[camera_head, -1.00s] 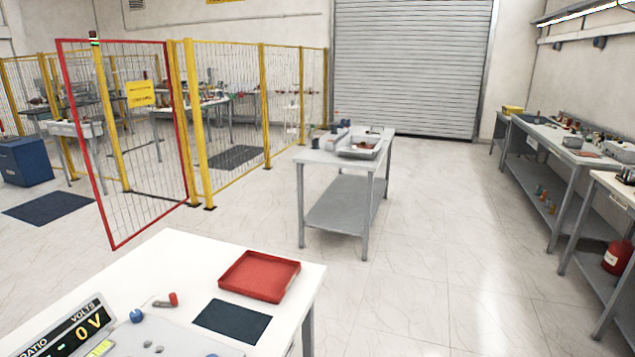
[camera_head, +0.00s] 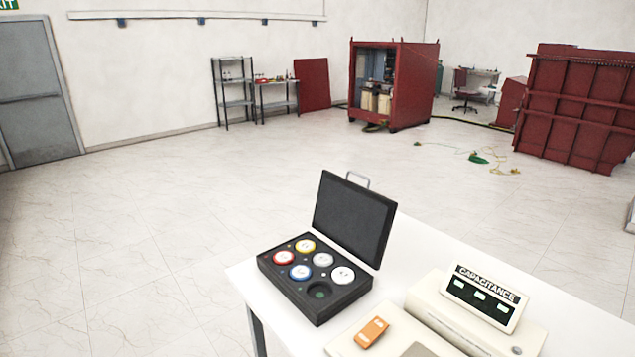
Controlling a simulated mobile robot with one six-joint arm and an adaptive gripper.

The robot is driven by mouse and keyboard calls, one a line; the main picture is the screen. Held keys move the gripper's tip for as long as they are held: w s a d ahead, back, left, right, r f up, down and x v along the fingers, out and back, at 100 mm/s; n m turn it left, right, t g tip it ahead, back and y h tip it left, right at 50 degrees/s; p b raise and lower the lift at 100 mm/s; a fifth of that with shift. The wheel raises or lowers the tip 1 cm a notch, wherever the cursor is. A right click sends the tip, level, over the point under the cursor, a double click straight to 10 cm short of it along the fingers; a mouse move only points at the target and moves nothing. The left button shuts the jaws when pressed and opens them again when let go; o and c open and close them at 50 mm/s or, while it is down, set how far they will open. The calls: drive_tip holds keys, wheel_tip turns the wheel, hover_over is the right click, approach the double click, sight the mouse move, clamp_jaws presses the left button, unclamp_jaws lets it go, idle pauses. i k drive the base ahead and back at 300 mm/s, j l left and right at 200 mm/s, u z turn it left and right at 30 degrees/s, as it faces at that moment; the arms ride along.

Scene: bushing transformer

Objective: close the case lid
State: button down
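A black case (camera_head: 318,306) stands open on the left end of a white table in the head view. Its lid (camera_head: 354,218) is raised upright and leans slightly back, with a grey handle on its top edge. Several round discs with coloured rims sit in the case's round recesses. The front right recess is empty and shows a dark green bottom. My gripper is not in view.
A capacitance meter (camera_head: 484,293) and an orange device (camera_head: 371,332) stand on the white table (camera_head: 418,242) right of the case. Open floor lies beyond. A red cabinet (camera_head: 405,85), shelves (camera_head: 234,92) and a large red ribbed tank (camera_head: 577,110) stand farther back. Cables lie on the floor.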

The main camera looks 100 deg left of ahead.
sight(359, 220)
drive_tip(key=u, duration=3.25)
drive_tip(key=i+j+z, duration=0.2)
drive_tip(key=i+j, duration=0.2)
drive_tip(key=j, duration=0.25)
drive_tip(key=i+j+z, duration=0.25)
drive_tip(key=i+j, duration=0.15)
drive_tip(key=j, duration=0.3)
